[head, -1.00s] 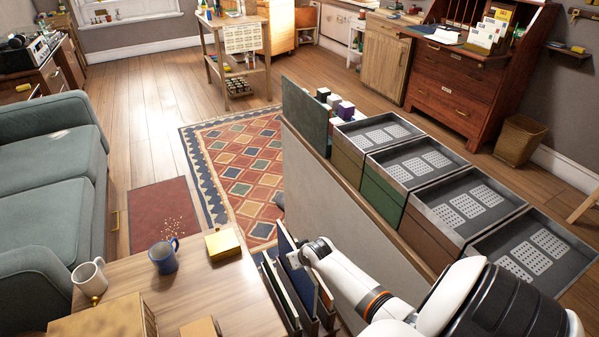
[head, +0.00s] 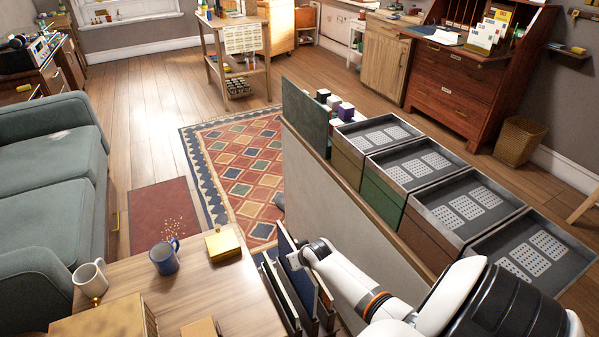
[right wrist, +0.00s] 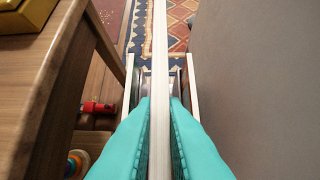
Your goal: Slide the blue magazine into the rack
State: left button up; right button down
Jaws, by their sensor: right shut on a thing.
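The blue magazine (head: 288,248) stands upright on edge beside the table's right end in the head view. My right gripper (head: 303,259) is shut on it near its top. In the right wrist view its pale edge (right wrist: 160,60) runs straight between the teal fingers of the right gripper (right wrist: 160,110). The dark rack (head: 326,299) stands under the gripper, with the magazine's lower part among its dividers. How deep it sits is hidden. My left gripper is not in view.
The wooden table (head: 205,285) is close on the left, with a white mug (head: 88,279), a blue mug (head: 164,258) and a yellow box (head: 223,243). A patterned rug (head: 240,165) lies beyond.

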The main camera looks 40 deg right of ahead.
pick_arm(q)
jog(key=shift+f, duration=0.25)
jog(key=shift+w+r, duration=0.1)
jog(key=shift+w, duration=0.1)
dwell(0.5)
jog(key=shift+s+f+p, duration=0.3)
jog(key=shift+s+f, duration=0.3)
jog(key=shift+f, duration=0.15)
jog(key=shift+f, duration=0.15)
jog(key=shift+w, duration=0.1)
pick_arm(e)
jog(key=shift+f, duration=0.1)
